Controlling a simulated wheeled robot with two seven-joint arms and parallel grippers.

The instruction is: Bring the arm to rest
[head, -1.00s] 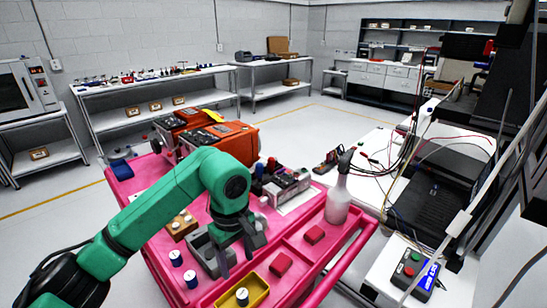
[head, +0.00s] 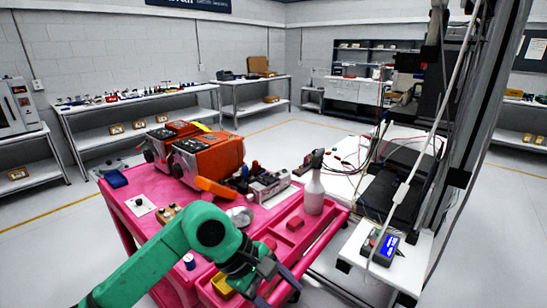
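My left arm (head: 185,250) is green and comes in from the lower left over the pink cart (head: 160,222). Its dark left gripper (head: 278,290) is low in the picture, over the front part of the cart. The fingers look spread apart, and I see nothing between them. A small white, dark-topped cylinder (head: 189,262) stands close beside the arm. My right gripper is not in view.
A spray bottle (head: 314,190) and a red block (head: 295,223) are right of the arm. Orange machines (head: 207,158) stand at the cart's back. A white table (head: 350,185) with cables and a control box (head: 381,248) are to the right.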

